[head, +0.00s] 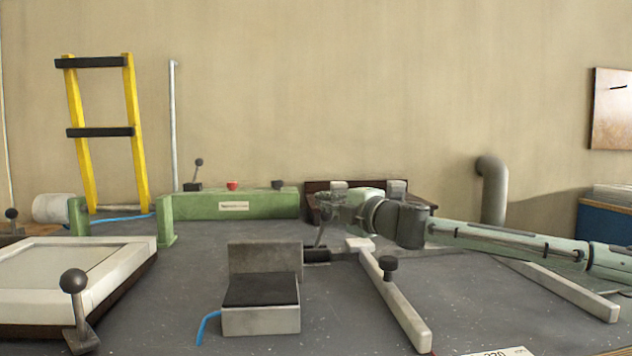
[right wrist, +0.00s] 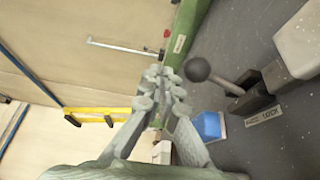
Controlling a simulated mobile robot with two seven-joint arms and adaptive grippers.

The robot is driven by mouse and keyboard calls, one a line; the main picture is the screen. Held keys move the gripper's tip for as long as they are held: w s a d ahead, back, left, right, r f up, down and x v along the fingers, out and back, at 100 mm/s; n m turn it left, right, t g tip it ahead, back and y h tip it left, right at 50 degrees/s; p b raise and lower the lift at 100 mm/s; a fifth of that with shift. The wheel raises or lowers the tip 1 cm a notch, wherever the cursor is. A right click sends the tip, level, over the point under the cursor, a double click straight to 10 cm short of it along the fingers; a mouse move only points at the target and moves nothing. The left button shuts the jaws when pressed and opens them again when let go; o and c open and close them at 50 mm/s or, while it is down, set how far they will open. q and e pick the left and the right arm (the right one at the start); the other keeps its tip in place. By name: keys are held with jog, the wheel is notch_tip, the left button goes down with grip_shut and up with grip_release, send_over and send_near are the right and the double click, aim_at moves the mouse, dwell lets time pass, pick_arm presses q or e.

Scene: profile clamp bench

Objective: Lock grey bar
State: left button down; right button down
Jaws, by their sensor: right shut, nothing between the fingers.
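Another pale bar (head: 570,290) lies further right. My right gripper (head: 319,238) is shut and empty, above the bench near the bar's far end. In the right wrist view its fingertips (right wrist: 160,80) are together. There, a black ball lever (right wrist: 197,69) stands beside the fingers, apart from them, on a dark base with a label I cannot read surely. The ball is hard to make out in the head view. My left gripper is not in view.
A grey block with a black pad (head: 260,291) stands in front. A pale framed panel (head: 75,280) and a ball-topped lever (head: 74,283) are at left. A green beam (head: 235,206) runs along the back. A grey pipe (head: 493,190) rises behind my right arm.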

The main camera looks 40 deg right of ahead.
notch_tip(320, 180, up, 7)
jog(key=shift+a, duration=0.4)
dwell(0.5)
